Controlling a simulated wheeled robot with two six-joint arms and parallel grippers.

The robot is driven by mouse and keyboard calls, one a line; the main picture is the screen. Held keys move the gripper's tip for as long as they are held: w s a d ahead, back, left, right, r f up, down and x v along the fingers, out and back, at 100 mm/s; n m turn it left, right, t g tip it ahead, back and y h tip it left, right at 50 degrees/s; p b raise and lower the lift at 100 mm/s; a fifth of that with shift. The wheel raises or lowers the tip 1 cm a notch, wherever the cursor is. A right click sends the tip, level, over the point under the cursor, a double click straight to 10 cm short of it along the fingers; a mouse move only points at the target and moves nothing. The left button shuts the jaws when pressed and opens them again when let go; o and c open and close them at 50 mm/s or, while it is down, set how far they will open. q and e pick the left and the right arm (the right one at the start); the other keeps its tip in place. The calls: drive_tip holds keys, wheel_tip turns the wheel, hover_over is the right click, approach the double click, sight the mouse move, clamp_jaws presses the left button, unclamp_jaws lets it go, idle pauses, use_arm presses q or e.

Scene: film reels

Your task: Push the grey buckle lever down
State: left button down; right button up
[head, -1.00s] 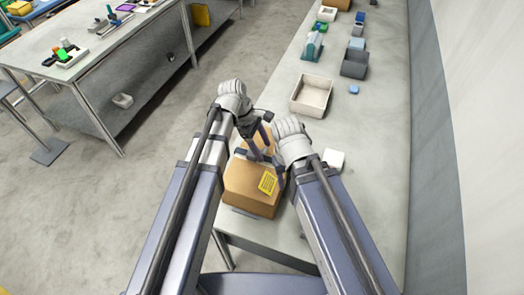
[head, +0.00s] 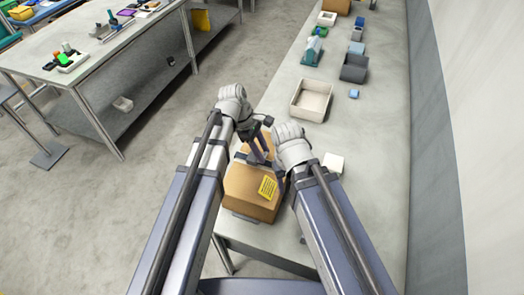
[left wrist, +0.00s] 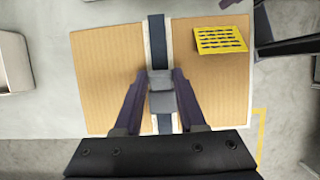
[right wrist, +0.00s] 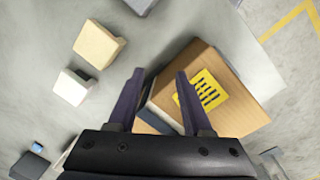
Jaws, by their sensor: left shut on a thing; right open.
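A brown cardboard box (head: 252,190) stands on the bench with a dark strap (left wrist: 157,30) across its top. The grey buckle lever (left wrist: 162,102) sits on the strap in the left wrist view. My left gripper (left wrist: 162,76) is over the box, its fingers shut on the grey buckle lever from both sides. In the head view, my left gripper (head: 260,153) hides the buckle. My right gripper (right wrist: 160,74) is open and empty, beside the box end near the yellow label (right wrist: 202,94).
A small white block (head: 333,162) stands right of the box. A cream open bin (head: 311,100) is farther along the bench, with a grey bin (head: 354,69) and small items beyond. The bench's right side is mostly clear. A second table (head: 75,60) stands at left.

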sight(266, 155)
use_arm(q)
drive_tip(key=shift+s+d+y+p, duration=0.25)
drive_tip(key=shift+d+y+p, duration=0.2)
drive_tip(key=shift+y, duration=0.45)
drive_tip(key=shift+d+f+t+y, duration=0.2)
drive_tip(key=shift+t+y, duration=0.15)
drive_tip(key=shift+y, duration=0.25)
drive_tip(key=shift+d+f+t+y, duration=0.15)
drive_tip(key=shift+t+y, duration=0.2)
drive_tip(key=shift+y, duration=0.25)
drive_tip(key=shift+c, duration=2.4)
unclamp_jaws()
drive_tip(key=shift+r, duration=0.1)
wheel_tip(266, 155, up, 8)
drive_tip(key=p, duration=0.8)
drive_tip(key=shift+a, duration=0.1)
